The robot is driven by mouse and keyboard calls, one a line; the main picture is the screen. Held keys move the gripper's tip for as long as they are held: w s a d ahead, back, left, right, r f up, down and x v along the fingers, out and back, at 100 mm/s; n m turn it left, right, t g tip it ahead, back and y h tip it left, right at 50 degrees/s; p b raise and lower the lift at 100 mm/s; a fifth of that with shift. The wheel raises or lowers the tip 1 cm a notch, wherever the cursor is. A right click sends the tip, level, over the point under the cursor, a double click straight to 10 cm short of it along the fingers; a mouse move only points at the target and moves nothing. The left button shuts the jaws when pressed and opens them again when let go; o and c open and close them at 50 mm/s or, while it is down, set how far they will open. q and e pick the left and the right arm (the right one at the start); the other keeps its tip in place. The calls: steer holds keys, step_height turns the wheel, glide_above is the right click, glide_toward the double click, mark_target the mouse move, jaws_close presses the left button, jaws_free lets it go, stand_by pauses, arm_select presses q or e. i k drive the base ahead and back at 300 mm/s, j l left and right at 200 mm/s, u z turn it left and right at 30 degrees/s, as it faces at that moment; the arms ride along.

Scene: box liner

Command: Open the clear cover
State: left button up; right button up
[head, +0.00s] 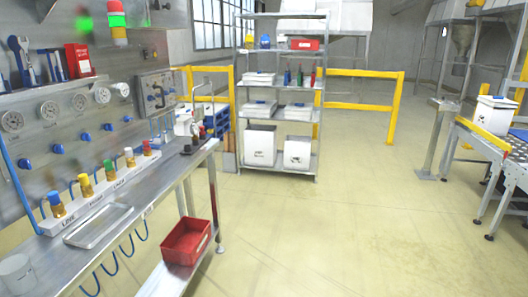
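I cannot make out a clear cover for certain. A square grey panel (157,93) with a dark looped shape on it is fixed to the metal wall at the left, above the far part of the bench; I cannot tell whether a clear cover lies over it. Neither of my grippers is in view.
A shelf unit (282,95) and yellow rails (392,110) stand behind. The middle floor is clear.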

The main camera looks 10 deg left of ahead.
mark_target(155, 87)
steer(key=i+u, duration=0.15)
steer(key=i, duration=1.55)
steer(key=i+l+u, duration=0.1)
steer(key=i+u, duration=0.15)
steer(key=i, duration=0.2)
steer(key=i+l+u, duration=0.25)
steer(key=i, duration=0.2)
steer(key=i+l+u, duration=0.25)
steer(key=i, duration=0.2)
steer(key=i+j, duration=0.05)
steer(key=j, duration=0.05)
